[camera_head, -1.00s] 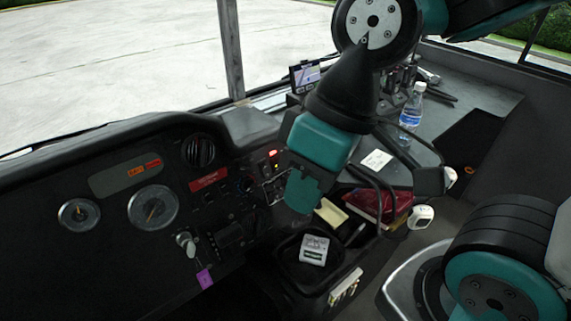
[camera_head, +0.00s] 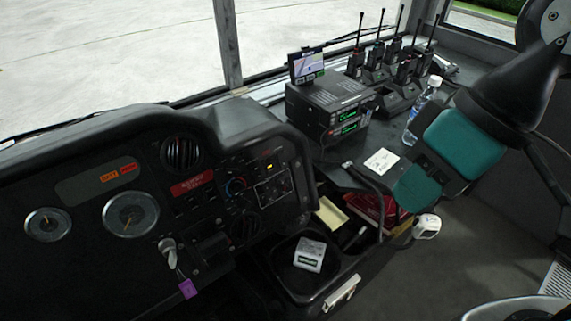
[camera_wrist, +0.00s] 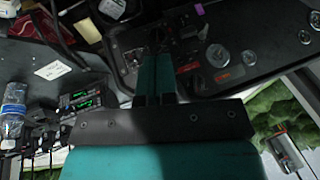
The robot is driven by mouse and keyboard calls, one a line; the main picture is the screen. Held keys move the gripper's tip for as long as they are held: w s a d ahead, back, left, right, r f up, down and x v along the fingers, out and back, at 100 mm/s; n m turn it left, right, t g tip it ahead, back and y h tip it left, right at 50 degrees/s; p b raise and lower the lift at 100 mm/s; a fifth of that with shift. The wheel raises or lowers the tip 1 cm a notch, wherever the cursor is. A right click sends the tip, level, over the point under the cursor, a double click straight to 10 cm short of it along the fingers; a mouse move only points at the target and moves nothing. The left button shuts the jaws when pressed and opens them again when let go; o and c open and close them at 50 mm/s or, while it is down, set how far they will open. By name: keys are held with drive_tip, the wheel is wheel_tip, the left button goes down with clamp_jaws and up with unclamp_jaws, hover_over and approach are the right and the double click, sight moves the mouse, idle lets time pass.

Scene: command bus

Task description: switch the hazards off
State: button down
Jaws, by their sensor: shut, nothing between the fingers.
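The dashboard's switch panel (camera_head: 272,187) is right of the steering-side gauges in the head view. A small amber light (camera_head: 269,166) glows on its upper part, and no red light shows lit above it. I cannot read which switch is the hazard one. My gripper (camera_head: 414,190) is shut and empty, well to the right of the panel and apart from it, above the side console. In the wrist view my teal fingers (camera_wrist: 155,78) are together, with the dashboard (camera_wrist: 245,50) beyond them.
A radio unit (camera_head: 328,105) with a small screen (camera_head: 306,63) stands on the side shelf. Several handheld radios, a water bottle (camera_head: 421,108) and a white card (camera_head: 381,161) are near my arm. A tray (camera_head: 280,262) holds a white box (camera_head: 309,254). A key with a purple tag (camera_head: 187,288) hangs below the gauges.

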drive_tip(key=shift+f, duration=0.1)
drive_tip(key=w+a+f+n+t+y+b, duration=0.1)
drive_tip(key=w+f+n+t+b, duration=0.3)
drive_tip(key=b, duration=0.5)
drive_tip(key=w+a+f+n+t+y+b, duration=0.2)
drive_tip(key=w+a+f+n+t+b, duration=0.2)
drive_tip(key=w+f+n+b, duration=0.3)
drive_tip(key=w+a+f+n+t+y+b, duration=0.1)
drive_tip(key=w+f+n+t+b, duration=0.3)
drive_tip(key=f+b, duration=0.6)
drive_tip(key=w+a+n+b, duration=0.1)
drive_tip(key=n+b, duration=0.1)
drive_tip(key=shift+w+a+n+t+b, duration=0.25)
drive_tip(key=shift+w+n+t+b, duration=0.05)
drive_tip(key=shift+n+t, duration=0.1)
drive_tip(key=shift+r, duration=0.1)
drive_tip(key=p, duration=1.1)
approach(270, 163)
drive_tip(key=x, duration=0.7)
drive_tip(key=shift+w+a, duration=0.2)
drive_tip(key=shift+w, duration=0.05)
